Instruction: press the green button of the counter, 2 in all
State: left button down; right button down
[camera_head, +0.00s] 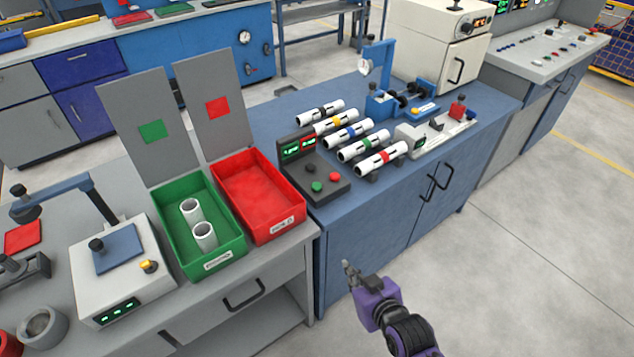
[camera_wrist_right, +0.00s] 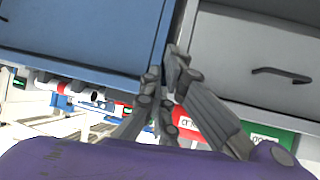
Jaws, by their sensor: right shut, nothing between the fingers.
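The counter (camera_head: 300,163) is a dark box on the blue cabinet top, with a lit display on its raised back. Its green button (camera_head: 317,187) is on the sloped front, left of a red button (camera_head: 335,177). My right gripper (camera_head: 347,266) is in front of the cabinets, below and nearer than the counter, apart from it. In the right wrist view the gripper (camera_wrist_right: 168,62) has its fingers together with nothing between them. My left gripper is not in view.
A green tray (camera_head: 163,231) with two white pipe pieces and a red tray (camera_head: 297,213) stand left of the counter. Several white pipes with coloured bands (camera_head: 380,160) lie to its right. A grey device (camera_head: 78,279) stands at the left. The floor (camera_head: 520,280) at right is clear.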

jog(key=s+d+f+m+g+h, duration=0.1)
jog(key=s+d+f, duration=0.3)
jog(key=s, duration=0.9)
jog(key=s+d+f+m+g+h, duration=0.1)
jog(key=s+d+f+m+h, duration=0.2)
jog(key=s+d, duration=0.4)
jog(key=s+f, duration=0.1)
jog(key=s, duration=0.4)
jog(key=shift+s+m, duration=0.3)
jog(key=shift+s, duration=0.05)
